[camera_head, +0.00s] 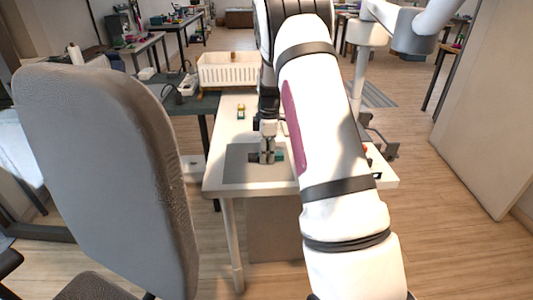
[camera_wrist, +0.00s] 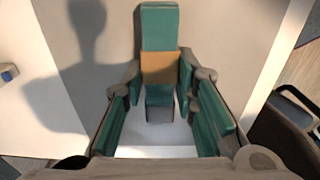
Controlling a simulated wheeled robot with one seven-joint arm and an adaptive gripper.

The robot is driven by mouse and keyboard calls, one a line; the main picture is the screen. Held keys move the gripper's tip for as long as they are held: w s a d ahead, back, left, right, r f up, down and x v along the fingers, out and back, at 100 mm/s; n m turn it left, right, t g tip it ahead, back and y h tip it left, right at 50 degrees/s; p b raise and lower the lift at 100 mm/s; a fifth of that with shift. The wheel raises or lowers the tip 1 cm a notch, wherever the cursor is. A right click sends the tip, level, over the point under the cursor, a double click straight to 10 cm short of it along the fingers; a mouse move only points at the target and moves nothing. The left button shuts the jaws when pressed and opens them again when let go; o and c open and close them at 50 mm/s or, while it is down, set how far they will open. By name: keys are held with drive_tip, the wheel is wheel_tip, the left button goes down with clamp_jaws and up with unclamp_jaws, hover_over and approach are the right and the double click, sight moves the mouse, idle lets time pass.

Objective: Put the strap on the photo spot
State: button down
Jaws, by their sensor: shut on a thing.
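My gripper (camera_head: 267,158) is over the grey mat (camera_head: 237,174), which appears to be the photo spot, on the white table. In the wrist view my gripper (camera_wrist: 160,85) is shut on the strap (camera_wrist: 159,27), a narrow teal piece with a tan band between the fingers and a dark end nearer the camera. In the head view a bit of teal, seemingly the strap (camera_head: 280,157), shows beside the fingertips; the rest is hidden by my gripper. The grey mat (camera_wrist: 100,75) lies beneath it in the wrist view. I cannot tell whether the strap touches the mat.
The white table (camera_head: 230,130) also bears a small yellow-and-green item (camera_head: 241,111) at the back. A grey chair (camera_head: 105,150) stands close on the left. My arm hides much of the table's right side.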

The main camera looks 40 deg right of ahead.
drive_tip(key=shift+f, duration=0.15)
drive_tip(key=c, duration=1.3)
unclamp_jaws()
wheel_tip(320, 180, up, 12)
drive_tip(key=p, duration=0.1)
drive_tip(key=shift+s+d, duration=0.15)
drive_tip(key=shift+d, duration=0.1)
